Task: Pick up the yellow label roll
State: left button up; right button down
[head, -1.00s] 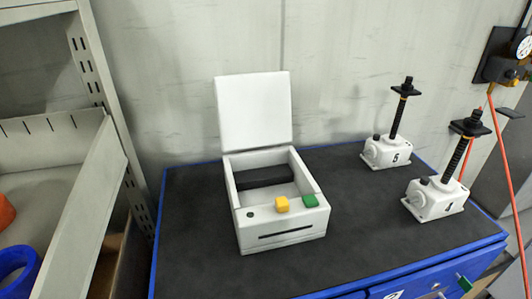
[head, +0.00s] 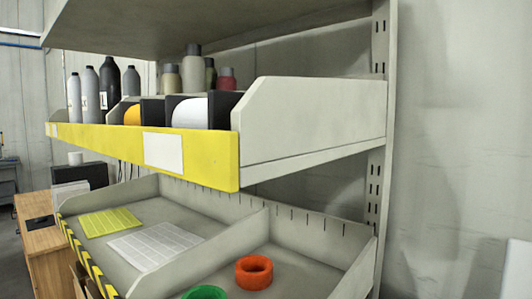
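A yellow roll (head: 132,115), most likely the yellow label roll, sits in the upper shelf bin in the head view. It stands between black upright plates, left of a white roll (head: 190,112). The bin's yellow front lip (head: 110,140) hides its lower part, so only its upper portion shows. Neither of my grippers is in view.
Several bottles (head: 110,82) stand left of and behind the rolls. The lower bin holds a yellow sheet (head: 110,222), a white sheet (head: 155,245), an orange ring (head: 253,270) and a green ring (head: 205,293). A shelf board (head: 200,22) overhangs the upper bin.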

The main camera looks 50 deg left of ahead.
aim_at(145, 112)
jog(key=u, duration=2.15)
